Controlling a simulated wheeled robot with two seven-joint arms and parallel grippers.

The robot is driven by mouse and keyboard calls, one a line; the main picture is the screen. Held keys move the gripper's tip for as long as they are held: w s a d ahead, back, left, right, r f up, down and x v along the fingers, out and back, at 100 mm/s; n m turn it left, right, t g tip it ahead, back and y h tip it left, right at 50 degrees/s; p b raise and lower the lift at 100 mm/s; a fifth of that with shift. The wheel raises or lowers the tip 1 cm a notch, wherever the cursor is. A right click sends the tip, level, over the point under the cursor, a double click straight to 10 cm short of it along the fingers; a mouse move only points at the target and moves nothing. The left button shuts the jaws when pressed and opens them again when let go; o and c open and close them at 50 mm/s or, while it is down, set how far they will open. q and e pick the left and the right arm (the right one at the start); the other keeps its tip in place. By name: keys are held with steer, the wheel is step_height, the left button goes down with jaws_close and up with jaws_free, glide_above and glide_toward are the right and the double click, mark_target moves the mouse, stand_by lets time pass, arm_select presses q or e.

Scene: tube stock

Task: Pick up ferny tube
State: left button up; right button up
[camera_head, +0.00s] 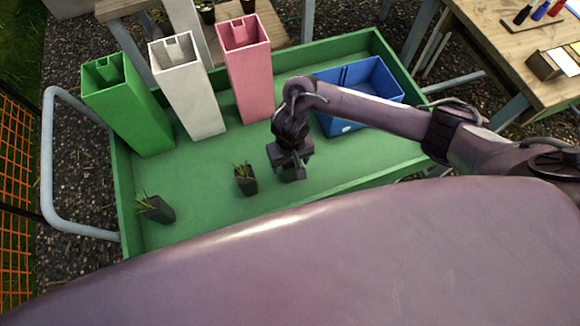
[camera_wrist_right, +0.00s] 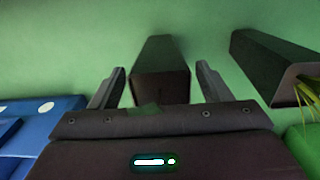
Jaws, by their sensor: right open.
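My right gripper (camera_head: 291,172) is low over the green tray, its jaws open. In the right wrist view a dark square tube (camera_wrist_right: 160,80) stands between the two spread fingers (camera_wrist_right: 163,85); I see no plant in it. In the head view the gripper mostly hides this tube. A second dark tube (camera_head: 246,186) with spiky green leaves stands just left of the gripper; a leafy tube also shows at the right of the wrist view (camera_wrist_right: 268,68). I cannot tell which is ferny. My left gripper is not in view.
Tall green (camera_head: 130,110), white (camera_head: 190,95) and pink (camera_head: 247,75) square containers stand along the back of the green tray (camera_head: 200,205). A blue bin (camera_head: 385,78) sits behind my right arm. A wooden table (camera_head: 480,30) is at upper right.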

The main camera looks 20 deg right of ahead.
steer(key=c, duration=1.2)
steer(key=shift+o, duration=0.2)
steer(key=shift+r, duration=0.1)
